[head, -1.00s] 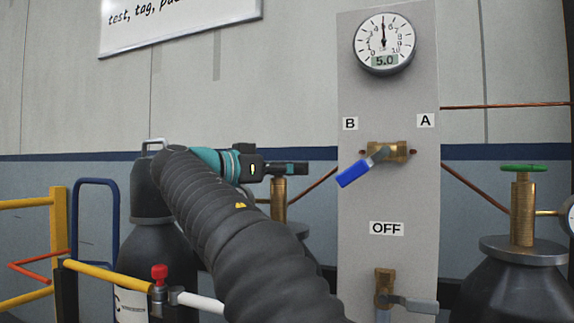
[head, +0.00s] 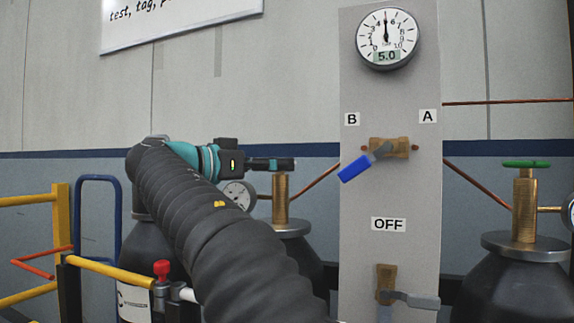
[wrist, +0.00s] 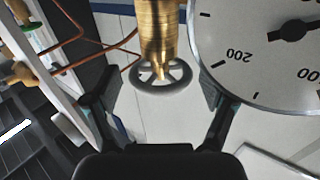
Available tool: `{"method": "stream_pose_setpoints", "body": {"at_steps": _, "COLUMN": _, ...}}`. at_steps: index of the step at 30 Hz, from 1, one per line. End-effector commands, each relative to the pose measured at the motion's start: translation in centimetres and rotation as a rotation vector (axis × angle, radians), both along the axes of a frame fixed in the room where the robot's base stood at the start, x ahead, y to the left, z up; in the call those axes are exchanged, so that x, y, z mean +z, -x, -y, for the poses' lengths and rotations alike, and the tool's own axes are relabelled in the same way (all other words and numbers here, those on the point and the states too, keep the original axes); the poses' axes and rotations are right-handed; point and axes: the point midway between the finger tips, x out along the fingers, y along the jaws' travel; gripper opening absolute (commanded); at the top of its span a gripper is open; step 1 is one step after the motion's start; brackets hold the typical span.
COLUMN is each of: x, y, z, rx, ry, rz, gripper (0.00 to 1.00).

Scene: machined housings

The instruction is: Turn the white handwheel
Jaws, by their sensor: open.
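The handwheel (wrist: 160,88) is a pale grey spoked ring in the wrist view, on the end of a brass valve stem (wrist: 157,30). My gripper (wrist: 156,92) is open, with one dark finger on each side of the wheel and a visible gap on both sides. Neither finger appears to touch the wheel. In the head view my gripper (head: 272,164) is at the top of the brass valve (head: 281,195) on a dark cylinder (head: 295,248). The handwheel cannot be made out there behind the fingers.
A large gauge (wrist: 265,50) is close beside the right finger in the wrist view. A grey panel (head: 425,190) with a blue-lever valve (head: 355,172) stands right of the gripper. A green-handled cylinder (head: 515,275) is farther right. Yellow rails (head: 40,199) are at left.

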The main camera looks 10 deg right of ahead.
Motion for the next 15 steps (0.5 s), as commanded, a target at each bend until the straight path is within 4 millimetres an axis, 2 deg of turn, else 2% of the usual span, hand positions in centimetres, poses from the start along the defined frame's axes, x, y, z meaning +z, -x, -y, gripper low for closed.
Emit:
{"method": "stream_pose_setpoints", "body": {"at_steps": 1, "x": 0.0, "y": 0.3, "z": -1.2, "rx": 0.005, "ry": 0.001, "rz": 0.000, "gripper": 0.84}}
{"method": "stream_pose_setpoints", "body": {"at_steps": 6, "x": 0.0, "y": 1.4, "z": -4.3, "rx": 0.004, "ry": 0.001, "rz": 0.001, "gripper": 0.84}}
{"method": "stream_pose_setpoints", "body": {"at_steps": 9, "x": 0.0, "y": 1.9, "z": -5.7, "rx": 0.003, "ry": 0.002, "rz": 0.001, "gripper": 0.84}}
{"method": "stream_pose_setpoints", "body": {"at_steps": 15, "x": 0.0, "y": 2.6, "z": -7.3, "rx": 0.001, "ry": 0.001, "rz": 0.000, "gripper": 0.84}}
